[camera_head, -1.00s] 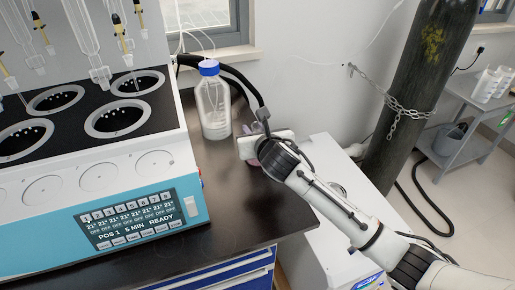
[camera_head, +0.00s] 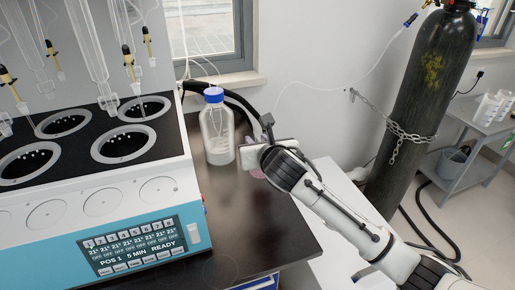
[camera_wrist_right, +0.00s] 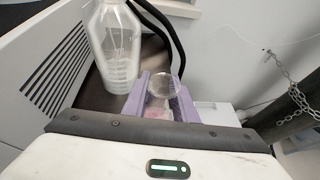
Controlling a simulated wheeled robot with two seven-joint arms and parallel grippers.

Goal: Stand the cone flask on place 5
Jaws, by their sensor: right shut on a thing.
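My right gripper (camera_wrist_right: 162,104) has purple fingers and is shut on the cone flask (camera_wrist_right: 166,84). The flask is clear, with a round shape at its top and something pinkish low between the fingers. In the head view only a small pinkish part shows beside my right gripper (camera_head: 256,171), and the wrist hides the rest. The gripper is at the right side of the dark bench, just right of the bottle. The distiller (camera_head: 130,215) stands at the left, with round dark ringed wells on top. I cannot tell which is place 5. My left gripper is not in view.
A blue-capped clear bottle (camera_head: 217,135) stands between the distiller and my right gripper. Glass tubes (camera_head: 92,45) hang above the wells. A dark hose (camera_head: 240,103) runs behind the bottle. The dark bench top (camera_head: 240,225) in front is clear. A chained gas cylinder (camera_head: 415,110) stands right.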

